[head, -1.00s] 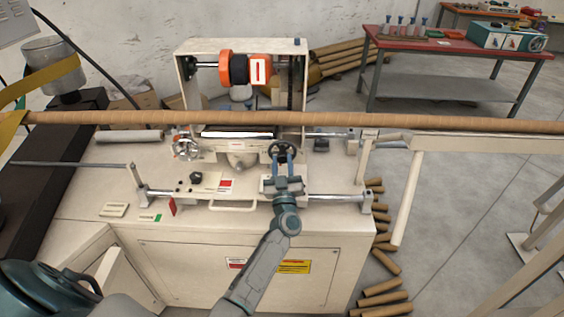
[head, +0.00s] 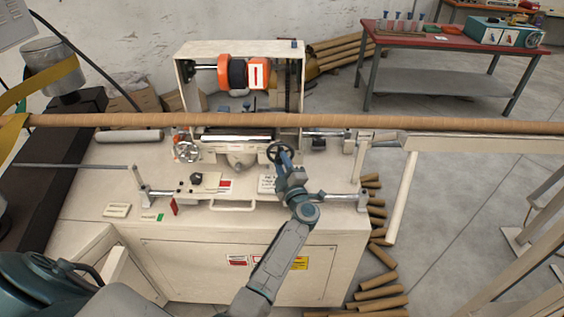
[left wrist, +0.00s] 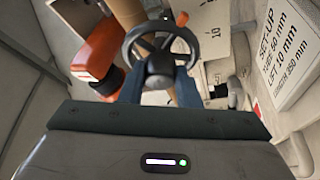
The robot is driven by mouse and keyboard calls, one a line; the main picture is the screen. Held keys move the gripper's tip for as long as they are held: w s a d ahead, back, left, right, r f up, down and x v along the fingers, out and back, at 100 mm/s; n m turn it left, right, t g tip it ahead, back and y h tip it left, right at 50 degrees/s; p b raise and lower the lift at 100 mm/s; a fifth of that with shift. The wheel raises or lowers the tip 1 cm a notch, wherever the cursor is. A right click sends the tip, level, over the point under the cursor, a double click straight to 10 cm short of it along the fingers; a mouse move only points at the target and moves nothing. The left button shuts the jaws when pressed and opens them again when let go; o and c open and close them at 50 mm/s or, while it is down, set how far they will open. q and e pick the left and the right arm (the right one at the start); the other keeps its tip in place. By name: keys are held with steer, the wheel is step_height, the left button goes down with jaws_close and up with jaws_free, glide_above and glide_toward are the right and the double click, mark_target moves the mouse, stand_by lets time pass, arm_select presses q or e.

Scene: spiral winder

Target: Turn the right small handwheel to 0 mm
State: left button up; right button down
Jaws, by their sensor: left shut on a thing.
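The right small handwheel (head: 271,153) is a dark spoked wheel on the right front of the winder's carriage. In the left wrist view the handwheel (left wrist: 129,42) faces me, with an orange-brown crank knob (left wrist: 181,18) at the upper right of its rim. My left gripper (head: 283,166) reaches it from the front. Its two blue fingers (left wrist: 159,85) are shut on the wheel's hub, one on each side. The hub partly hides the scale behind; a "10" mark (left wrist: 209,32) shows to its right. The exact reading cannot be told. My right gripper is not in view.
A silver handwheel (head: 186,151) sits to the left on the carriage. A long brown tube (head: 400,122) crosses above the machine. A set-up card (left wrist: 285,50) stands right of the wheel. An orange part (left wrist: 97,50) is at its left. Loose tubes (head: 380,292) lie on the floor.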

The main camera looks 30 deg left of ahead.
arm_select(q)
steer(key=shift+n+g+p, duration=0.45)
steer(key=shift+n+g, duration=0.05)
steer(key=shift+n, duration=1.1)
steer(key=o, duration=1)
steer(key=shift+r, duration=0.1)
steer(key=shift+c, duration=0.2)
steer(key=shift+d, duration=0.1)
